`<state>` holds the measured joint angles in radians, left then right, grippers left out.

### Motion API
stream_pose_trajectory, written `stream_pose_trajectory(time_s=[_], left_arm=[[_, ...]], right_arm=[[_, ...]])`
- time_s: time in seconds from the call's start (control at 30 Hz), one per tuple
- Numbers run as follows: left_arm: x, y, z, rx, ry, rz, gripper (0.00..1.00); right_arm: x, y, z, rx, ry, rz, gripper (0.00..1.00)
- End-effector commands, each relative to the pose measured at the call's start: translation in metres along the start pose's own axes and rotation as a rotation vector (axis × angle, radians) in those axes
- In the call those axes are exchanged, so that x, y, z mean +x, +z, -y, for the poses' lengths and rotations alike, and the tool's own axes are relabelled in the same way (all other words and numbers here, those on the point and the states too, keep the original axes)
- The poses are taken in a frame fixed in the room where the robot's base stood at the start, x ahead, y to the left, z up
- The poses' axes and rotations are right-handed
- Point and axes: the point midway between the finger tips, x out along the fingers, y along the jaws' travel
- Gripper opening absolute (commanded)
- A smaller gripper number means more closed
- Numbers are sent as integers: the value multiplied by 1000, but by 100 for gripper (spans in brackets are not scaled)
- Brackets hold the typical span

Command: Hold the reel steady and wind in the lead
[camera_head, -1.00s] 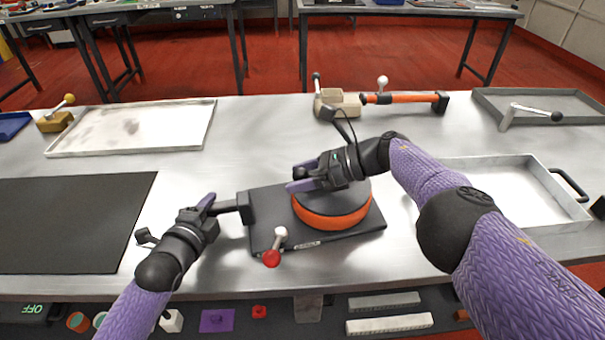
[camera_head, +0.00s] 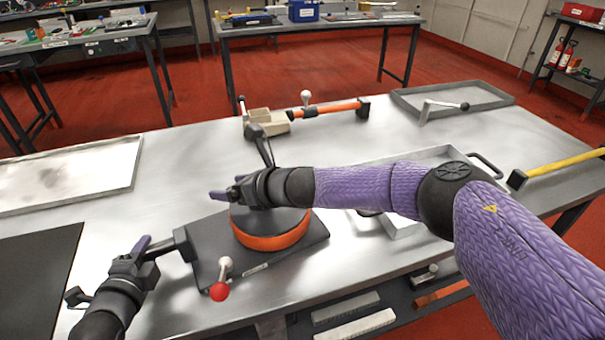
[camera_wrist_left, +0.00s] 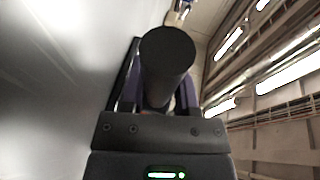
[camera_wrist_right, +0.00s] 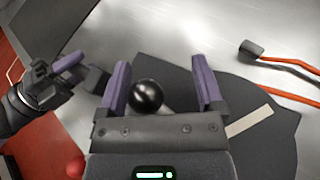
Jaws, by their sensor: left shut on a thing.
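The reel (camera_head: 268,241), orange with a dark top disc, sits on a dark base plate (camera_head: 312,238). A black bar (camera_head: 184,243) stands at the plate's left side. My left gripper (camera_head: 158,247) is shut on this bar; its round end (camera_wrist_left: 167,60) fills the left wrist view. My right gripper (camera_head: 232,194) is over the reel. In the right wrist view its fingers (camera_wrist_right: 162,88) stand apart around a black ball knob (camera_wrist_right: 146,97), nearer the left finger. A thin orange lead (camera_wrist_right: 290,65) with a black end piece (camera_wrist_right: 251,49) lies on the table beyond the dark disc.
A red-knobbed lever (camera_head: 219,291) stands at the plate's near edge. A beige block (camera_head: 268,123) and an orange bar (camera_head: 325,108) lie behind. A tray (camera_head: 462,152) sits to the right under my right arm; a dark mat (camera_head: 35,280) is at left.

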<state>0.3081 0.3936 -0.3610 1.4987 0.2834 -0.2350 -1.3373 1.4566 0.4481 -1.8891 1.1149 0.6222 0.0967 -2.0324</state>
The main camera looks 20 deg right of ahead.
Motion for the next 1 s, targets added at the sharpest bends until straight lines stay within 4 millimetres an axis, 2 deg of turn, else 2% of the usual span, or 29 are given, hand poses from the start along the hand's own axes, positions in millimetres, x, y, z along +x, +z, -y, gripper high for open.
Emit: stream_pose_trajectory(time_s=[0.03, 0.27, 0.47, 0.9, 0.97, 1.0], left_arm=[[-1, 1, -7, 2, 17, 3, 0], [-1, 1, -7, 2, 18, 3, 0], [-1, 1, -7, 2, 18, 4, 0], [-1, 1, -8, 2, 19, 4, 0], [-1, 1, -8, 2, 19, 3, 0], [-1, 1, -8, 2, 19, 3, 0]], right_arm=[[3, -2, 0, 27, -37, 6, 80], [7, 2, 9, 91, -207, 37, 80], [7, 3, 26, 182, -420, 75, 80], [-92, 1, -15, 171, -424, 79, 80], [-104, 0, -21, 171, -424, 78, 80], [-104, 6, -15, 168, -419, 115, 80]])
